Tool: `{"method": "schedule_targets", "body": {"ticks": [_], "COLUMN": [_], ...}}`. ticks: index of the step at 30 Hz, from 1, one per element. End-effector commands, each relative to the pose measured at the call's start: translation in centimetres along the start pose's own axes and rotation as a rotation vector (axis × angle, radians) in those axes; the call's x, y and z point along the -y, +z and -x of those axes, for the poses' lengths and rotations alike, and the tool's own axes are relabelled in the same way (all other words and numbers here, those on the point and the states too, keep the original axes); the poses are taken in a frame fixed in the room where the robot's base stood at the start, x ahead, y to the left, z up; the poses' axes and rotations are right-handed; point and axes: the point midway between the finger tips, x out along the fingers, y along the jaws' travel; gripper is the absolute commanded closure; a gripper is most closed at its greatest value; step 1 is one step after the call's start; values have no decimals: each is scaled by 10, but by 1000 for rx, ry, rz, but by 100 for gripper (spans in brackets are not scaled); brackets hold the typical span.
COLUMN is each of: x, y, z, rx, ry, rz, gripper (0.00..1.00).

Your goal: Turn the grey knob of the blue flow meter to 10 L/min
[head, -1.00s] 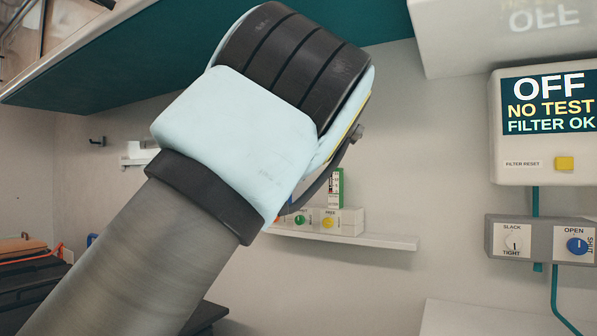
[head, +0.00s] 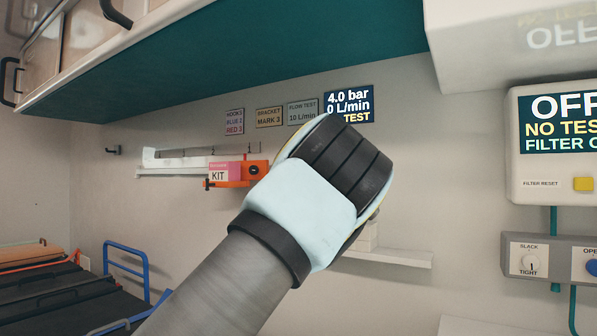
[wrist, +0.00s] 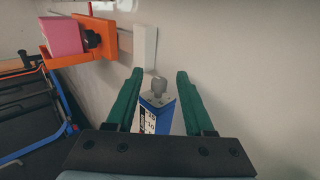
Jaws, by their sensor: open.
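The blue flow meter (wrist: 158,113) shows in the wrist view, between and below the green fingers, with a white scale on one side. Its grey knob (wrist: 158,86) stands on top. My gripper (wrist: 160,78) is open, its two green fingers apart on the left and right of the knob; I cannot tell whether either touches it. In the head view my arm hides the flow meter and the gripper. A wall display (head: 349,104) there reads 4.0 bar, 0 L/min, TEST. A sign (head: 303,112) reads FLOW TEST 10 L/min.
An orange bracket with a pink kit (head: 236,173) hangs on the wall rail, also at upper left in the wrist view (wrist: 62,37). A white shelf (head: 400,258) is right of my arm. A blue-railed stretcher (head: 127,262) stands at left. A valve panel (head: 560,262) is at right.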

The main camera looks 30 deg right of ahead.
Motion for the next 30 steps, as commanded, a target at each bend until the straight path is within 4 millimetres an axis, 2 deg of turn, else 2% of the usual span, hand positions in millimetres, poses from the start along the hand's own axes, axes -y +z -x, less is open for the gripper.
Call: {"method": "schedule_targets", "body": {"ticks": [4, 12, 26, 30], "x": [0, 0, 0, 0], "y": [0, -1, -1, -1], "z": [-7, -8, -8, -8], "rx": [-1, -1, -1, -1], "ry": [0, 0, 0, 0], "rz": [0, 1, 1, 1], "gripper": [47, 47, 99, 100]}}
